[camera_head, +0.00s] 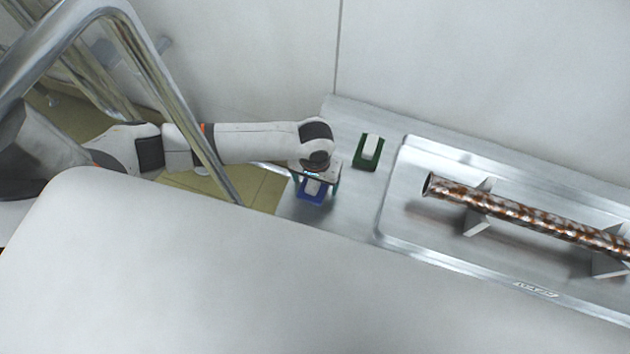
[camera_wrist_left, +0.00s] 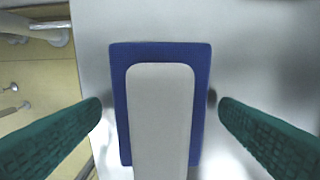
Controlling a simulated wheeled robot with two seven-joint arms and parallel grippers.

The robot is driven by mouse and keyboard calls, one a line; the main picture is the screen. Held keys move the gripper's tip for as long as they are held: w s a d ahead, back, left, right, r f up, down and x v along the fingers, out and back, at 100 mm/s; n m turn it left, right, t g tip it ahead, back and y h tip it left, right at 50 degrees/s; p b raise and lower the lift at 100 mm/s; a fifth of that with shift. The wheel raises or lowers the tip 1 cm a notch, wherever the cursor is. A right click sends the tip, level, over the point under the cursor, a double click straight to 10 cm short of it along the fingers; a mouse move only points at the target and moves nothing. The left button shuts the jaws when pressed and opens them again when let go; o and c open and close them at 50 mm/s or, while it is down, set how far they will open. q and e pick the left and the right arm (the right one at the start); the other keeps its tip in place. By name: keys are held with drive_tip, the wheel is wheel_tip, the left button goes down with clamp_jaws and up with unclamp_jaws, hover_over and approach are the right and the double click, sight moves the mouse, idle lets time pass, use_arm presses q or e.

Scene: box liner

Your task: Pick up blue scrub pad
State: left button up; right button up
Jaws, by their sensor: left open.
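The blue scrub pad (camera_head: 310,198) lies on the metal table at its left end, with a pale grey block-like handle on top. It fills the middle of the left wrist view, where its blue base (camera_wrist_left: 118,100) frames the grey handle (camera_wrist_left: 160,120). My left gripper (camera_head: 314,186) is over the pad in the head view. In the left wrist view its green textured fingers (camera_wrist_left: 158,112) are open, one on each side of the pad, with a gap on both sides. Part of the pad is hidden by the gripper in the head view. My right gripper is not in view.
A green pad with a white handle (camera_head: 368,151) stands close by to the right. A rusty pipe (camera_head: 530,219) rests on supports in a metal tray (camera_head: 393,190) farther right. The table (camera_head: 340,200) ends just left of the blue pad. A metal rail (camera_head: 175,95) crosses near my left arm.

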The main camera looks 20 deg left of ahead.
use_arm(q)
drive_tip(key=c, duration=1.1)
wheel_tip(320, 180, up, 10)
drive_tip(key=shift+r, duration=0.1)
